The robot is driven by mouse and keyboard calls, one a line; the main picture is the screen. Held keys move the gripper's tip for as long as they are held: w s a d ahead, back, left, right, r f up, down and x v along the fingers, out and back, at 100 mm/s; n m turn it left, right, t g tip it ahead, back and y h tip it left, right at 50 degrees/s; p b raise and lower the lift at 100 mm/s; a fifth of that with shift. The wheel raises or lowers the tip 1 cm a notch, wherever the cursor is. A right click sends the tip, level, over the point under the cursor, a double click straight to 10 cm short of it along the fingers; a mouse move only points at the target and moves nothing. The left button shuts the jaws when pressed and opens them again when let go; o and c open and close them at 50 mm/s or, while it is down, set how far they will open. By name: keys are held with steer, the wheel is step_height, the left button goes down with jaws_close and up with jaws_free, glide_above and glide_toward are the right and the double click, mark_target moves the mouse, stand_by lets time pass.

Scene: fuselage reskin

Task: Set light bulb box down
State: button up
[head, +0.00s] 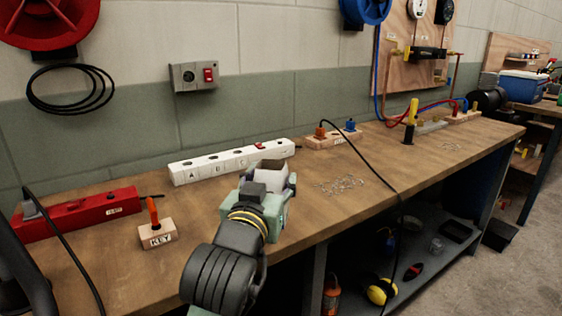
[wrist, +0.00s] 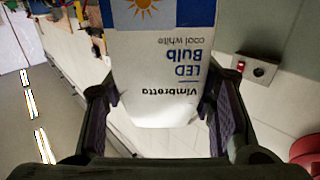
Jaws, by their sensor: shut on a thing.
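The light bulb box (wrist: 155,75) fills the middle of the wrist view. It is white with a blue panel, a sun picture and the words "LED Bulb cool white", which read upside down there. My gripper (wrist: 160,118) is shut on it, one dark finger on each side. In the head view my gripper (head: 266,192) is over the front part of the wooden workbench (head: 330,212), and a pale part of the box (head: 272,174) shows beyond it. My arm and gripper hide the rest, so I cannot tell whether the box touches the bench.
A white lettered strip (head: 230,161) lies just behind my gripper. A KEY block (head: 157,235) and a red strip (head: 80,207) are to the left. Small clear bits (head: 340,185) and a black cable (head: 375,170) lie to the right. The bench's front edge is close.

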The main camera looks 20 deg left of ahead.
mark_target(274, 171)
steer(key=shift+w+a+r+p, duration=0.15)
steer(key=shift+w+p, duration=0.65)
steer(key=shift+p, duration=0.75)
steer(key=shift+w+a+r+p, duration=0.1)
steer(key=shift+w+p, duration=0.65)
steer(key=shift+p, duration=0.8)
steer(key=w+f, duration=0.1)
steer(key=w, duration=0.1)
steer(key=w+a+f+p, duration=0.1)
steer(key=w+f, duration=0.1)
steer(key=w, duration=0.1)
steer(key=w+f, duration=0.1)
steer(key=w, duration=0.1)
steer(key=shift+w+a+f, duration=0.15)
steer(key=shift+w+a, duration=0.1)
steer(key=shift+w, duration=0.15)
steer(key=shift+f, duration=0.4)
steer(key=shift+d+f, duration=0.1)
steer(key=shift+f, duration=0.15)
steer(key=o, duration=1.2)
steer(key=shift+o, duration=0.2)
